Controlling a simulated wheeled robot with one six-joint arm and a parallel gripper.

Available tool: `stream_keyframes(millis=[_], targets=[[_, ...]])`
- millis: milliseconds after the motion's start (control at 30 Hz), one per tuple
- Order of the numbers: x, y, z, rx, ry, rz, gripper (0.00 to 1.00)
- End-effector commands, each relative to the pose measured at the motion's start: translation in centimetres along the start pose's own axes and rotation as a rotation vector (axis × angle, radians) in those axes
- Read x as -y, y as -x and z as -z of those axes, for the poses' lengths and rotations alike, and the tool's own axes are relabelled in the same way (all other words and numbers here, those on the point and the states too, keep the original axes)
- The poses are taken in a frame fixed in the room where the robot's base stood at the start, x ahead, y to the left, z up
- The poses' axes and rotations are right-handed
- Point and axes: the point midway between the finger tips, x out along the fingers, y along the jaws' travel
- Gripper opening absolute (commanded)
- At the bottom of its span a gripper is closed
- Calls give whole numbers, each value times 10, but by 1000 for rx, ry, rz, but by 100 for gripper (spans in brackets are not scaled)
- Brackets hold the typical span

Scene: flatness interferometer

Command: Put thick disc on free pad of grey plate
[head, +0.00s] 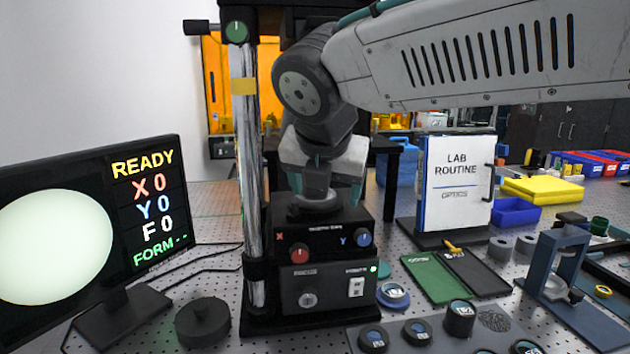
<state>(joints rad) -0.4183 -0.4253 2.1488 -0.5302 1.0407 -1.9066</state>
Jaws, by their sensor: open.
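My gripper (326,188) points down over the black instrument's stage (318,226), below the column head. Its jaws are open, with teal showing at the fingers. A dark round piece lies under it on the stage; I cannot tell whether it is a disc or part of the stage. The grey plate (398,348) is at the bottom edge, partly cut off. A tall dark disc (459,318), the thickest there, stands on it with lower dark discs (417,331). A speckled round pad (494,319) on the plate looks bare.
A monitor (95,230) reading READY stands at left, and a black knobbed round piece (203,322) lies near it. A chrome post (248,180) rises beside my gripper. A blue-ringed disc (393,295), green tray (436,277) and blue stand (560,265) are at right.

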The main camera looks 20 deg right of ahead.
Motion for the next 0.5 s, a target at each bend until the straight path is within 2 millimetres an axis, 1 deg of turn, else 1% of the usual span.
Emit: stream_keyframes(millis=[33,100,233,367,500], targets=[[-10,2,-3,16,81,-12,75],[-18,4,-6,33,166,-20,75],[-25,2,-15,46,231,-24,75],[-29,-12,-33,47,233,-21,75],[-35,-30,-58,46,231,-22,75]])
